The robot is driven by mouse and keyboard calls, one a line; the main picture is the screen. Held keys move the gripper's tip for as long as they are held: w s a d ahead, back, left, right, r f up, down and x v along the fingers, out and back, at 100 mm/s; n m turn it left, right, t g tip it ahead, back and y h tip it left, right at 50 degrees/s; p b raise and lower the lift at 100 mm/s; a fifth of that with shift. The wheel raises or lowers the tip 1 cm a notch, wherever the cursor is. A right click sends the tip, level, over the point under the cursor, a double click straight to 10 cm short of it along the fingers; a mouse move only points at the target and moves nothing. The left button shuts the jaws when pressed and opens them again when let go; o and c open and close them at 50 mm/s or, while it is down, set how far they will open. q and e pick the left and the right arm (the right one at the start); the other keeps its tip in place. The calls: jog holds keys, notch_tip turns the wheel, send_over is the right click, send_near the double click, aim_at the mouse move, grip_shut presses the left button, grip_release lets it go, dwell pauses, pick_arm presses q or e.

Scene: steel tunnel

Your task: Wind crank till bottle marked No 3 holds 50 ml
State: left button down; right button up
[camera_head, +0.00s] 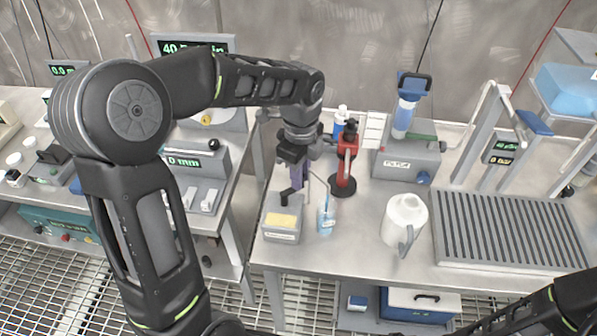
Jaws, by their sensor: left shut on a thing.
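My left gripper (298,163) reaches down over the front left of the right-hand bench. It is shut on what appears to be the crank's handle, which it mostly hides. A dark crank arm (289,195) shows just below it, above a grey box (281,228) with a yellow panel. A small clear bottle (326,219) with pale blue liquid and a blue stem stands just right of the box. Its mark and level are too small to read, so I cannot tell if it is No 3. My right gripper is out of view; only my right arm shows at bottom right.
A red stand (345,165) is close right of the gripper. A white jug (404,220) and a ribbed grey rack (507,228) stand to the right. The bench's front strip is clear.

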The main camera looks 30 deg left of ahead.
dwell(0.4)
pick_arm(q)
jog(key=c, duration=1.3)
grip_release()
notch_tip(320, 180, up, 8)
jog(key=shift+d+f+b, duration=0.1)
jog(key=shift+b, duration=0.2)
